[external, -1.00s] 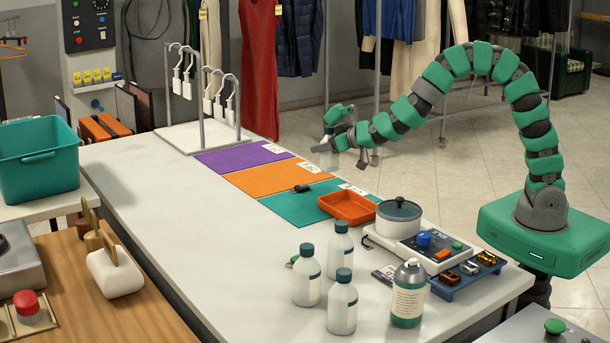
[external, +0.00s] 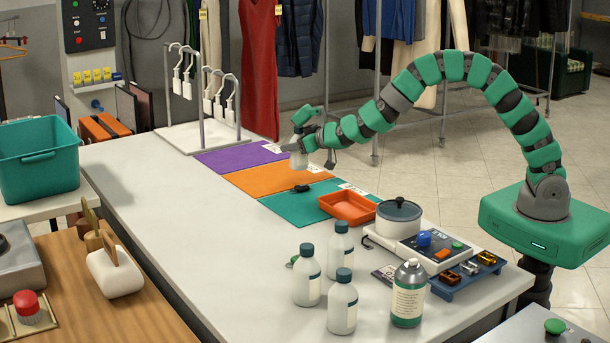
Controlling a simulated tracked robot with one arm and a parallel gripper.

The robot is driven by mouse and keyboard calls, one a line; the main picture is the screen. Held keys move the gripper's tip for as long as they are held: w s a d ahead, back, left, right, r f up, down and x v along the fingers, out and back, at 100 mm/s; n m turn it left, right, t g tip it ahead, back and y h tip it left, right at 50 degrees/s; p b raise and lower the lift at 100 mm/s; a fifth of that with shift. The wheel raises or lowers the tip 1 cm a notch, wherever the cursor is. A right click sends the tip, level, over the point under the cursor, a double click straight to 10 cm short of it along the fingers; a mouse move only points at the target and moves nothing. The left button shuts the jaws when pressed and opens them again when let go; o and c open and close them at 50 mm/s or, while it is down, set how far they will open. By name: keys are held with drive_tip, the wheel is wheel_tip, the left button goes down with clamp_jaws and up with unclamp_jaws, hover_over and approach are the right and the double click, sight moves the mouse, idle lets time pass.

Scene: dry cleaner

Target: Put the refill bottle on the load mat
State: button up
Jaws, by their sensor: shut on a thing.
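My gripper (external: 305,141) is shut on a pale, whitish bottle (external: 298,161), which I take as the refill bottle. The jaws hide its upper part. In the picture the bottle overlaps the far ends of the purple mat (external: 230,157) and the orange mat (external: 262,182); its exact height above them is unclear. A teal mat (external: 292,208) lies nearest of the three. Each mat has a small white label at its far end, too small to read surely, so I cannot tell which is the load mat.
Several bottles, including a white one (external: 307,280) and a green-labelled one (external: 408,298), stand at the table's near end. An orange tray (external: 347,220) and a dark small item (external: 300,188) lie on the mats. A pot (external: 398,222) stands right. A hanger rack (external: 202,110) stands behind.

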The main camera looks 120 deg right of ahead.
drive_tip(key=shift+w+d+f+b, duration=0.3)
drive_tip(key=shift+w+d+f, duration=0.7)
drive_tip(key=shift+d, duration=0.25)
drive_tip(key=shift+w+d+f+b, duration=0.3)
drive_tip(key=shift+w+d+f, duration=0.7)
drive_tip(key=shift+d, duration=0.25)
drive_tip(key=shift+f, duration=0.1)
drive_tip(key=o, duration=1.5)
drive_tip(key=shift+c, duration=0.2)
drive_tip(key=shift+s, duration=0.1)
drive_tip(key=p+v, duration=0.1)
drive_tip(key=v, duration=1.1)
